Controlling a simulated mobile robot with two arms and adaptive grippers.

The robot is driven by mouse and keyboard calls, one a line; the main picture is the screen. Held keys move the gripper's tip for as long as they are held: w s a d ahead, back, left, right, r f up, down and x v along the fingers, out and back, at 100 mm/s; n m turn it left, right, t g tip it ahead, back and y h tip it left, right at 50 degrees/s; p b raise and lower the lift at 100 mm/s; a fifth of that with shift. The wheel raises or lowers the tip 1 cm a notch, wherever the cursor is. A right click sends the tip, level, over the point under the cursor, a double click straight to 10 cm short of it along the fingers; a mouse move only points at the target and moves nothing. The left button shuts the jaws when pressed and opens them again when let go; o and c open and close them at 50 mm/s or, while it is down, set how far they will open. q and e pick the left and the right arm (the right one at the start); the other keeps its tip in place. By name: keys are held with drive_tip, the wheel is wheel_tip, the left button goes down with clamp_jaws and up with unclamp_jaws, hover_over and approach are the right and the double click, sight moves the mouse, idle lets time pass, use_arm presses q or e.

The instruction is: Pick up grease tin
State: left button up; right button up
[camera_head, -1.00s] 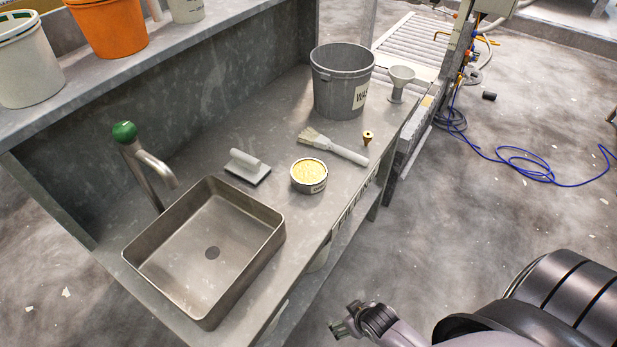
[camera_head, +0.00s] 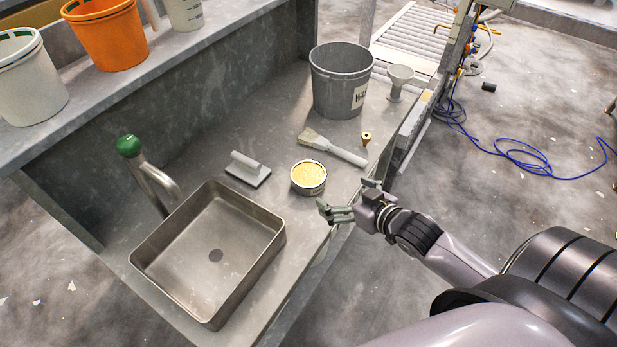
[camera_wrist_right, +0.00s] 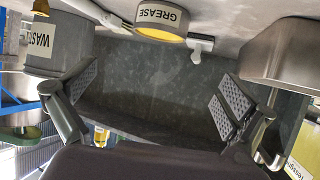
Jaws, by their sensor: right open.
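The grease tin (camera_head: 308,178) is a short round tin of yellow grease standing upright on the grey bench, right of the sink. Its GREASE label shows upside down at the top of the right wrist view (camera_wrist_right: 160,17). My right gripper (camera_head: 341,197) is open and empty at the bench's front edge, close to the tin but apart from it. In the right wrist view its two fingers (camera_wrist_right: 156,98) are spread wide with nothing between them. My left gripper is not in view.
The sink (camera_head: 210,255) is left of the tin. A float (camera_head: 248,169), a brush (camera_head: 332,147), a small brass-coloured piece (camera_head: 366,138), a waste pail (camera_head: 341,80) and a funnel (camera_head: 399,82) stand or lie around it. Buckets (camera_head: 105,35) stand on the raised shelf.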

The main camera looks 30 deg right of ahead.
drive_tip(key=p, duration=0.1)
approach(308, 173)
drive_tip(key=x, duration=0.4)
drive_tip(key=shift+a, duration=0.2)
drive_tip(key=shift+p+x, duration=0.7)
drive_tip(key=shift+x, duration=2.15)
drive_tip(key=shift+d+f, duration=0.15)
drive_tip(key=shift+s, duration=0.1)
drive_tip(key=shift+c, duration=0.5)
drive_tip(key=c, duration=1.3)
drive_tip(key=shift+c, duration=0.4)
